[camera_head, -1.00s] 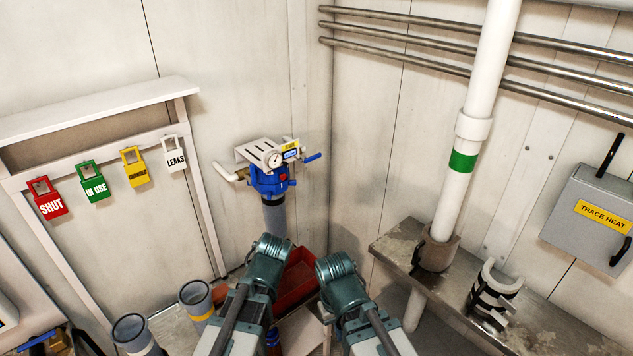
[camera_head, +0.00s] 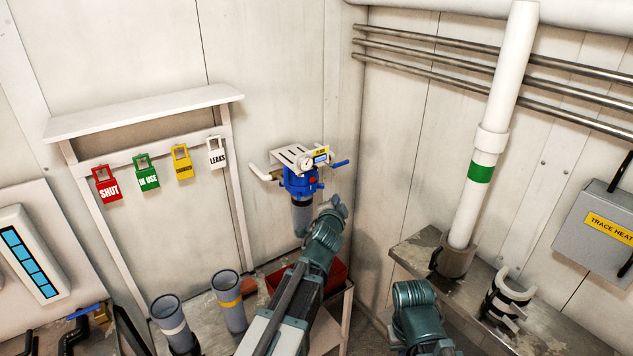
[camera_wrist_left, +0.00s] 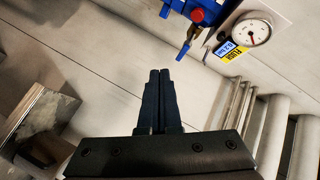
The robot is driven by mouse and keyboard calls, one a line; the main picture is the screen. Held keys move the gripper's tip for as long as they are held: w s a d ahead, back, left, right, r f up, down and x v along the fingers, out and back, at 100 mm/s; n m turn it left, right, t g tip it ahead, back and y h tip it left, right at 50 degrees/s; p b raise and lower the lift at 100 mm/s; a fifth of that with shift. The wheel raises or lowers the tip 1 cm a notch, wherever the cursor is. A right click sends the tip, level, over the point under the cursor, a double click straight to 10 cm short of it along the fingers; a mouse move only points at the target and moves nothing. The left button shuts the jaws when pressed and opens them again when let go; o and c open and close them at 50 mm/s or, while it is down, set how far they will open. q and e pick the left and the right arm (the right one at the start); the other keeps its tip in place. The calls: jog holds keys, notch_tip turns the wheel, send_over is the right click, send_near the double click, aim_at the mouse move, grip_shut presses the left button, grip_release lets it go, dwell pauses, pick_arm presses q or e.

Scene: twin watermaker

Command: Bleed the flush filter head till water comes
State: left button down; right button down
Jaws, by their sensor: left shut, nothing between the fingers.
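The flush filter head (camera_head: 300,183) is blue, with a red button (camera_head: 312,181), a gauge (camera_head: 307,162), a yellow label (camera_head: 320,152) and a blue handle (camera_head: 341,163) at its right. A grey bowl (camera_head: 302,218) hangs under it. In the left wrist view the head's red button (camera_wrist_left: 197,15) and gauge (camera_wrist_left: 252,29) show at the top. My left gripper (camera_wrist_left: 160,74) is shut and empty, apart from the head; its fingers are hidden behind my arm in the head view. My right arm is at the lower right; its gripper is not visible.
A white bracket (camera_head: 292,153) and white pipe elbow (camera_head: 262,172) adjoin the head. Red, green, yellow and white tags hang on the rack at left. A red tray (camera_head: 335,272) lies below. A metal bench (camera_head: 415,248) with a white pipe stands right.

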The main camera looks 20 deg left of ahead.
pick_arm(q)
jog(key=w+a, duration=0.5)
jog(key=a, duration=0.2)
jog(key=shift+w, duration=0.2)
jog(key=shift+w+a, duration=0.15)
dwell(2.1)
jog(key=shift+w+a, duration=0.15)
jog(key=shift+a, duration=0.05)
jog(key=shift+w+a, duration=0.25)
jog(key=shift+a, duration=0.15)
dwell(0.8)
dwell(1.1)
jog(key=shift+s+d, duration=0.55)
jog(key=shift+d, duration=0.2)
jog(key=shift+s+d, duration=0.8)
jog(key=shift+d, duration=0.2)
jog(key=shift+s+d, duration=0.75)
jog(key=shift+d, duration=0.2)
